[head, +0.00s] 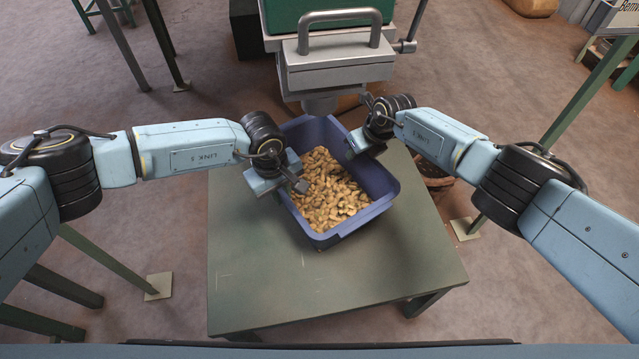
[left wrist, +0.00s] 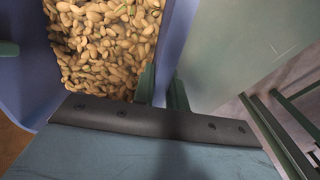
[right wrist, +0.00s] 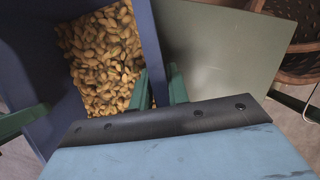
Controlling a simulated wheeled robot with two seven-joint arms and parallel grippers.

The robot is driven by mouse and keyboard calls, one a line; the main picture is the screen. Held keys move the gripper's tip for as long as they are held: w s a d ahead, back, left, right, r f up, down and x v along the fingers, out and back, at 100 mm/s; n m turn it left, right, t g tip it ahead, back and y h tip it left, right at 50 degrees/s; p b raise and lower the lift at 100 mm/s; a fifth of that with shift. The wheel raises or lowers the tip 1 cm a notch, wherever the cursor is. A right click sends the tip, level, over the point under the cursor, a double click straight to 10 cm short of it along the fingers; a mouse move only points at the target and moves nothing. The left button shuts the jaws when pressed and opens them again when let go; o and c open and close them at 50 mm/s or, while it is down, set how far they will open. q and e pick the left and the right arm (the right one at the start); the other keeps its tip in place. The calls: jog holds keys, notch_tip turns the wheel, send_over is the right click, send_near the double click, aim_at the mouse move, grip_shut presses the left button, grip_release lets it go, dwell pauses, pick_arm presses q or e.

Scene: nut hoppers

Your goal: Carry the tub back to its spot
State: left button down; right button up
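The blue tub (head: 378,185) is filled with nuts (head: 325,190) and is over the far part of the green table, just below the hopper's spout. I cannot tell whether its base touches the table. My left gripper (head: 300,186) is at the tub's left wall, with one finger inside and one outside; in the left wrist view its fingers (left wrist: 163,90) look closed on the wall. My right gripper (head: 353,150) is at the opposite wall; in the right wrist view its fingers (right wrist: 160,88) straddle that wall closely. The outer fingers are mostly hidden in the head view.
The hopper (head: 338,75) with its grey handle stands behind the tub. The near part of the green table (head: 330,285) is bare. A brown basket (head: 437,180) is beyond the table's right edge. Green stand legs (head: 590,90) rise at the right.

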jog(key=shift+s+a, duration=0.1)
jog(key=shift+a, duration=0.1)
grip_shut()
pick_arm(q)
jog(key=shift+w+d+r, duration=0.1)
pick_arm(e)
jog(key=shift+a, duration=0.1)
